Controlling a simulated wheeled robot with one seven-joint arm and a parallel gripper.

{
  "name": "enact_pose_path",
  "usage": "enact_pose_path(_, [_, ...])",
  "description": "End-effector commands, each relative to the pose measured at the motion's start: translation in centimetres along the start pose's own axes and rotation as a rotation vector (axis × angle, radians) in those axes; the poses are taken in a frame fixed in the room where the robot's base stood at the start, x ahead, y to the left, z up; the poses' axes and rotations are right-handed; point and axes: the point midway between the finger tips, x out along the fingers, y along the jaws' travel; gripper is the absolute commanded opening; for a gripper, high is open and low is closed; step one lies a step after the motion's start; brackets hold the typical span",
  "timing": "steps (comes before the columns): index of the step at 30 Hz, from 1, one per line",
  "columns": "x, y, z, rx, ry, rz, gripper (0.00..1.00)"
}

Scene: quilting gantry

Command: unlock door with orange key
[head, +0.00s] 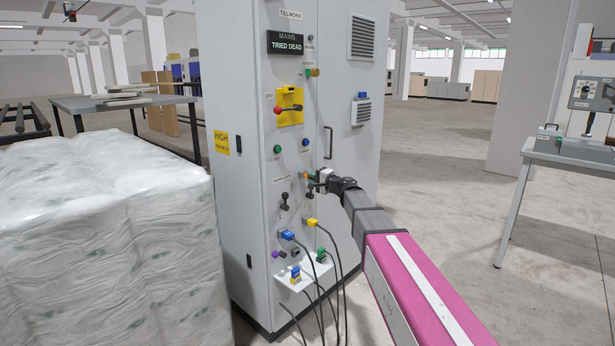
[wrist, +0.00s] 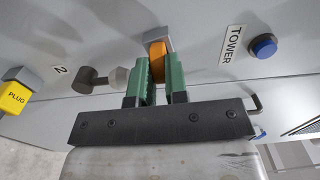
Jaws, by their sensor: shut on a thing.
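The orange key (wrist: 157,62) is between the two green fingers of my gripper (wrist: 157,88) in the wrist view. My gripper is shut on it. The key's far end meets a grey block at the cabinet face; how deep it sits is hidden. In the head view the orange key (head: 306,175) shows as a small patch at my gripper (head: 313,182), against the front of the tall grey cabinet (head: 240,70). The cabinet door looks closed, with a dark bar handle (head: 328,142) above and right of my gripper.
Below my gripper are dark knobs (head: 284,201), a yellow plug (head: 312,222), a blue plug (head: 287,236) and hanging cables. A red-handled switch on a yellow plate (head: 289,107) is above. A wrapped pallet (head: 110,235) stands left. The floor at right is clear up to a table (head: 570,155).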

Motion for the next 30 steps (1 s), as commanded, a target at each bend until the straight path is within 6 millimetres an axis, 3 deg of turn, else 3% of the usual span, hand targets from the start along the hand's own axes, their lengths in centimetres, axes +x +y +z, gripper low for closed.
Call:
enact_pose_path(2, [0.0,0.0,0.0,0.065,0.001,0.0,0.0])
enact_pose_path(3, [0.0,0.0,0.0,0.081,0.001,0.0,0.2])
enact_pose_path(5, [0.0,0.0,0.0,0.078,0.001,0.0,0.4])
enact_pose_path(6, [0.0,0.0,0.0,0.077,0.001,0.0,0.44])
enact_pose_path(19, [-0.8,0.0,0.0,0.076,0.001,0.0,0.44])
enact_pose_path(23, [-2.3,0.0,0.1,0.076,0.002,0.0,0.44])
enact_pose_path(30, [-6.7,0.0,0.2,0.076,0.002,0.0,0.44])
